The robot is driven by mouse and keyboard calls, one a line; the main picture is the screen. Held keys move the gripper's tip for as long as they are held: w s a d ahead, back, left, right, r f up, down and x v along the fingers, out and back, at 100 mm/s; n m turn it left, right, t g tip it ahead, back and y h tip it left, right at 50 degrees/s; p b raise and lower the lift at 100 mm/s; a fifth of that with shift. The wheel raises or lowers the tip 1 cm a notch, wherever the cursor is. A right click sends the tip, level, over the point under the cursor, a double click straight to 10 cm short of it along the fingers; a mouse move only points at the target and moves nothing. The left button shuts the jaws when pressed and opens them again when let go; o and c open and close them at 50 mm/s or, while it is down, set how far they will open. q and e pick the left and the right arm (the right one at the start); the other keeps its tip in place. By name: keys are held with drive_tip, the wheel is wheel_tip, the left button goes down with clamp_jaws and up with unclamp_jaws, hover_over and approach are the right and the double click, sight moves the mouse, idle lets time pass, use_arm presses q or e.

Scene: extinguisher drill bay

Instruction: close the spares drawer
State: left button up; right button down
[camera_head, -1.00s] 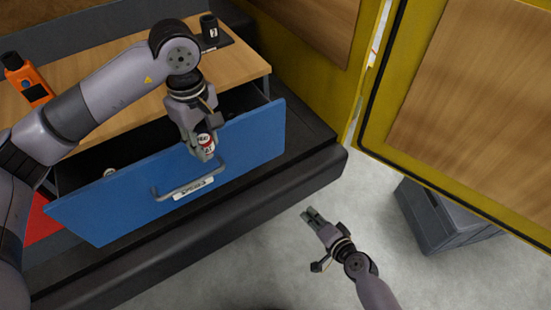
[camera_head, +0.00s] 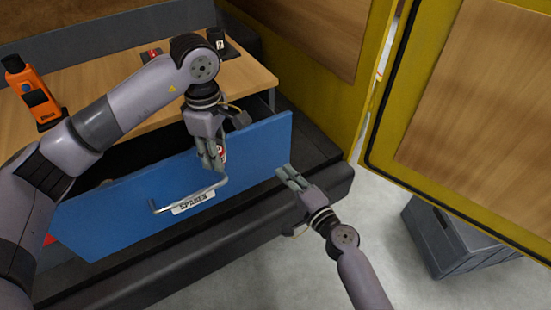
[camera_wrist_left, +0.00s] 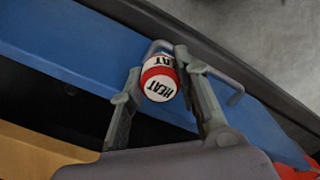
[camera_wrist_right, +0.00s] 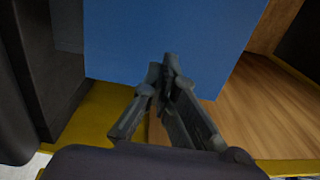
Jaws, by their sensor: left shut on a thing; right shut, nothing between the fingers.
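The spares drawer (camera_head: 150,215) is blue and stands pulled open under a wooden worktop. Its grey bar handle (camera_head: 190,200) and SPARES label are on the front. My left gripper (camera_head: 217,160) is above the front near the handle, shut on a red and white HEAT cylinder (camera_wrist_left: 159,79). The cylinder is partly hidden by the fingers in the head view. My right gripper (camera_head: 283,172) is shut and empty, in front of the drawer front's right part. In the right wrist view its fingertips (camera_wrist_right: 168,65) point at the blue panel; contact cannot be told.
An orange device (camera_head: 38,95) and a dark labelled holder (camera_head: 218,40) stand on the worktop (camera_head: 120,85). A dark ledge (camera_head: 200,255) runs below the drawer. A yellow-framed door (camera_head: 460,110) is at the right, with a grey crate (camera_head: 450,235) on the floor beneath.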

sight(270, 155)
drive_tip(key=x, duration=0.5)
drive_tip(key=shift+w+a, duration=0.2)
drive_tip(key=shift+w, duration=0.1)
